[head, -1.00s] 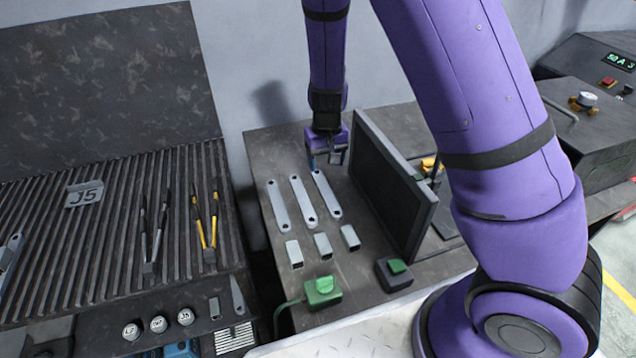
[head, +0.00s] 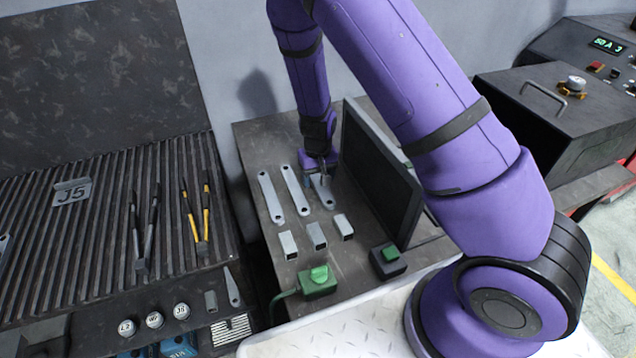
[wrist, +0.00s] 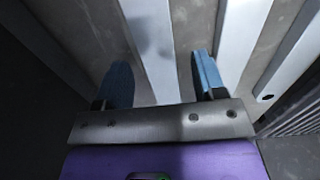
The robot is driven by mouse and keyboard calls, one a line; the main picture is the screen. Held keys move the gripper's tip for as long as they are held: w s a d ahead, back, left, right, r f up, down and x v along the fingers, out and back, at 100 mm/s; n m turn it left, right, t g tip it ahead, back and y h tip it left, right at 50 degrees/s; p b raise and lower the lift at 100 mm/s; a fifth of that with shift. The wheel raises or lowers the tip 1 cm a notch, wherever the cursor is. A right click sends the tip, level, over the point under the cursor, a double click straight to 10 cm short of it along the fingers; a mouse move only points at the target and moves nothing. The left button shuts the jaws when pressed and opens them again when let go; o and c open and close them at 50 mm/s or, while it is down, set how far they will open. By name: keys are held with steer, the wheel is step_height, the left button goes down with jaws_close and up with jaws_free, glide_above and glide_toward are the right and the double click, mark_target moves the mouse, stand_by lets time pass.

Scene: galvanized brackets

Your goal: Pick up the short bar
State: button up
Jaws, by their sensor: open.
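Three flat grey bars with holed ends lie side by side on the dark bench. The right bar (head: 325,196) looks shortest; my gripper hides its far end in the head view. The middle bar (head: 295,189) and left bar (head: 270,196) lie to its left. My gripper (head: 318,178) is low over the right bar, pointing down, with its jaws open. In the wrist view, the blue fingertips of my gripper (wrist: 160,76) stand on either side of a bar (wrist: 148,38), with gaps visible. I cannot tell how far they are above the bench.
A dark upright panel (head: 382,172) stands close to the right of my gripper. Three short grey tube pieces (head: 316,236) lie nearer than the bars. A green button box (head: 317,282) and a dark box with a green top (head: 388,259) are at the front.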

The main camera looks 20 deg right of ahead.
steer(key=shift+f, duration=0.5)
steer(key=c, duration=1.1)
